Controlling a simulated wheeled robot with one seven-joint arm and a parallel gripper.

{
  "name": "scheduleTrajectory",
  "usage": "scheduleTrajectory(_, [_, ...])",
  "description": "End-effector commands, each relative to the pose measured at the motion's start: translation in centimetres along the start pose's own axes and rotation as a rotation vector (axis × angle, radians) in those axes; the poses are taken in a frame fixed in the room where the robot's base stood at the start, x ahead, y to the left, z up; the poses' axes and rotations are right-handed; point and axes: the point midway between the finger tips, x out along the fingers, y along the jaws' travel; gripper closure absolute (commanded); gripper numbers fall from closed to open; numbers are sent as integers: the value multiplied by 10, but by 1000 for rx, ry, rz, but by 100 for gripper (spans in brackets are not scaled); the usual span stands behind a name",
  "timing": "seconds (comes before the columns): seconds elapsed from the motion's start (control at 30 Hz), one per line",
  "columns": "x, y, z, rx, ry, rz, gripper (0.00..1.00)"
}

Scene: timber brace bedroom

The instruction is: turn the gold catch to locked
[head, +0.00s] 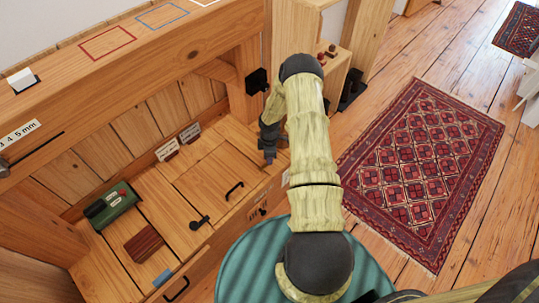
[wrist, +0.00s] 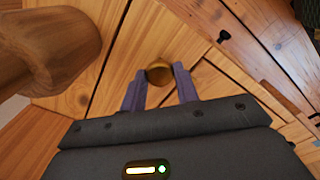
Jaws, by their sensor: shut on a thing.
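The gold catch (wrist: 158,70) shows in the wrist view as a small round gold piece on a wooden surface. My gripper (wrist: 160,77) has its two fingers on either side of it and is shut on it. The fingers cover part of the catch, so which way it is turned cannot be told. In the head view my gripper (head: 269,154) points down at the right end of the wooden bench (head: 180,236), beside my arm. The gold catch cannot be made out there.
The bench carries a green box (head: 111,206), a dark red-brown block (head: 144,243), a black lever (head: 199,222) and a black handle (head: 234,190). A rounded wooden piece (wrist: 50,45) is close to my gripper. A teal round top (head: 240,262) stands in front.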

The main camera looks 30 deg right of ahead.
Motion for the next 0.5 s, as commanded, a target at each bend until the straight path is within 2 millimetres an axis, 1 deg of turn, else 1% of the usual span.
scheduleTrajectory(0.23, [-1, 2, 1, -1, -1, 5, 92])
scheduleTrajectory(0.27, [-1, 2, 1, 0, -1, 5, 64])
scheduleTrajectory(0.33, [-1, 2, 1, 0, -1, 4, 50])
scheduleTrajectory(0.37, [-1, 2, 1, 0, -1, 4, 48])
scheduleTrajectory(0.5, [0, 1, 0, 0, 0, 2, 48])
